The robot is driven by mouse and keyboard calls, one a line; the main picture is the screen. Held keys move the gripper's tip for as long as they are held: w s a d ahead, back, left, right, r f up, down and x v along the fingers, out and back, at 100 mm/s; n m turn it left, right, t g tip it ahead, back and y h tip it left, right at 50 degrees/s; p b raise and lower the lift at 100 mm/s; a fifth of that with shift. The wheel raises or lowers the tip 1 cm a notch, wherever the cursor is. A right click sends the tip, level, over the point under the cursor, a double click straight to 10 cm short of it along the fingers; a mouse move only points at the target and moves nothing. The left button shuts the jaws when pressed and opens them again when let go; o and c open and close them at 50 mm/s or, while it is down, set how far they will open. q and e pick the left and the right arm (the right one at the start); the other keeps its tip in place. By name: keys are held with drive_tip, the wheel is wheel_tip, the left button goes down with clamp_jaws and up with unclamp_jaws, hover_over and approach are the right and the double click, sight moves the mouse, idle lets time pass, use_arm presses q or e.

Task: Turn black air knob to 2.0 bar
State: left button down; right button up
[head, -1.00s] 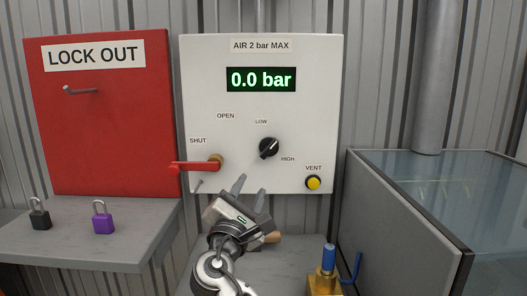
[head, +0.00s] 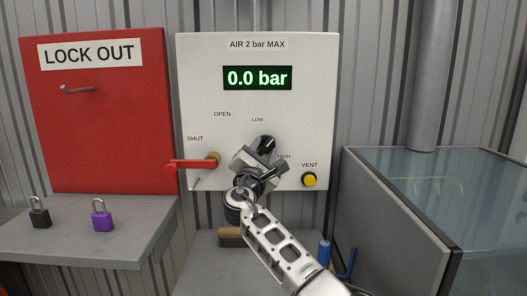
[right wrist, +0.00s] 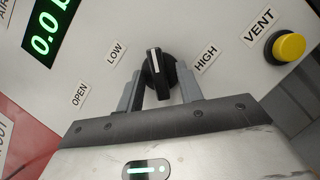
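The black air knob (head: 265,142) is on the white panel (head: 205,75), between the LOW and HIGH labels. The display (head: 257,78) reads 0.0 bar. My right gripper (head: 263,160) is at the knob and hides its lower part in the head view. In the right wrist view the knob (right wrist: 157,72) stands between the two grey fingertips (right wrist: 159,84). They are spread on either side of it, with a narrow gap visible. The red lever (head: 188,164) lies horizontal by the SHUT label. My left gripper is not in view.
The yellow VENT button (head: 309,179) is right of the knob. A red LOCK OUT board (head: 95,130) hangs at left, above a shelf with a black padlock (head: 39,215) and a purple padlock (head: 102,217). A glass-topped grey tank (head: 400,205) stands at right.

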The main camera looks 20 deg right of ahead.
drive_tip(key=shift+c, duration=0.3)
clamp_jaws()
